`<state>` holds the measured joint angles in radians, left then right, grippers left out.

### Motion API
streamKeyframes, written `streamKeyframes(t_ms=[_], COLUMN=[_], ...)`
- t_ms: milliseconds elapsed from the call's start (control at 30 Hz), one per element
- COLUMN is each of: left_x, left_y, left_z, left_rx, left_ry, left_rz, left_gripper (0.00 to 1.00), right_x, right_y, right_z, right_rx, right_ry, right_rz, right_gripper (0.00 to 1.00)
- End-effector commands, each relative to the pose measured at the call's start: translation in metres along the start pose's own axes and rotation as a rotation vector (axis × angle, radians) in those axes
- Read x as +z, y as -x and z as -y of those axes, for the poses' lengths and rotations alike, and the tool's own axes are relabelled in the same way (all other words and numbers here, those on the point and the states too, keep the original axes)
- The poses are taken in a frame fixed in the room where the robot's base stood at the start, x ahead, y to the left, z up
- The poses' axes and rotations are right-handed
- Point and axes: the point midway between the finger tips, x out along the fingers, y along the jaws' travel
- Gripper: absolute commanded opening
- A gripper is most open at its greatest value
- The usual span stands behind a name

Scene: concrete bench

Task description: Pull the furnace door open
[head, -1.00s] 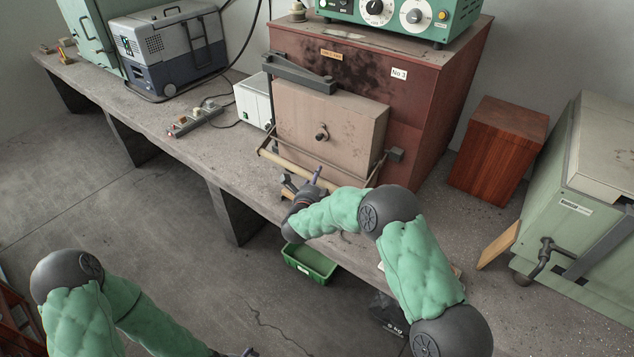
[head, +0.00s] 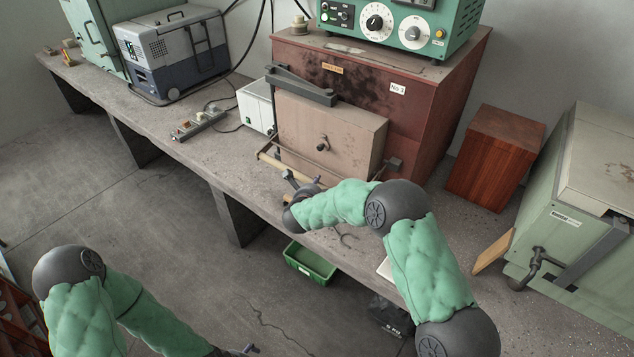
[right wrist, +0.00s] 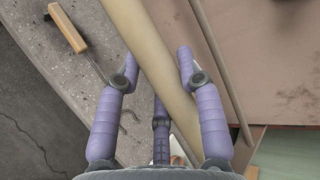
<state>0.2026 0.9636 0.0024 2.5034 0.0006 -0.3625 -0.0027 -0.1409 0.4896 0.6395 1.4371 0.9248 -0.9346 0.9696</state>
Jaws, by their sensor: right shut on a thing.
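The furnace (head: 430,120) is a large red-brown box on the bench. Its pale tan door (head: 350,135) stands against its front, with a round knob at the middle. A cream handle bar (head: 272,163) runs low across the door on thin metal arms. My right gripper (head: 303,187) is at this bar, and its fingers are partly hidden by my arm in the head view. In the right wrist view the bar (right wrist: 140,35) passes between the fingers of my right gripper (right wrist: 158,68), which is shut on it. My left gripper (head: 242,351) is only partly visible at the bottom edge.
A wooden-handled hook (right wrist: 68,28) lies on the bench beside the bar. A green control box (head: 400,30) stands on the furnace. A wooden block (head: 495,155) and a pale green machine (head: 570,210) stand right. A green bin (head: 310,262) sits below the bench edge.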

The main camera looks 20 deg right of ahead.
Motion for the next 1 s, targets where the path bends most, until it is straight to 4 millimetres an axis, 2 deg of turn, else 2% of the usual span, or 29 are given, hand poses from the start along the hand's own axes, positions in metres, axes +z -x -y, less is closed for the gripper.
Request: streamKeyframes(t_ms=[33, 133, 400, 800, 1000], left_x=[0.0, 0.001, 0.001, 0.001, 0.002], left_y=[0.011, 0.02, 0.03, 0.03, 0.04], left_z=[-0.004, -0.007, -0.011, -0.011, -0.014], left_rx=[0.0, 0.0, 0.0, 0.0, 0.0], left_ry=[0.0, 0.0, 0.0, 0.0, 0.0], left_rz=[0.0, 0.0, 0.0, 0.0, 0.0], left_gripper=[1.0, 1.0, 1.0, 1.0, 1.0], right_x=[0.002, 0.004, 0.008, 0.01, 0.034], right_y=[0.004, 0.008, 0.016, 0.017, 0.031], right_z=[0.011, 0.016, 0.028, 0.028, 0.02], right_rx=[0.015, 0.053, 0.083, 0.078, 0.064], right_ry=[-0.011, -0.027, -0.041, -0.045, -0.082], right_rz=[0.001, 0.001, 0.003, -0.001, -0.064], right_gripper=[0.0, 0.0, 0.0, 0.0, 0.0])
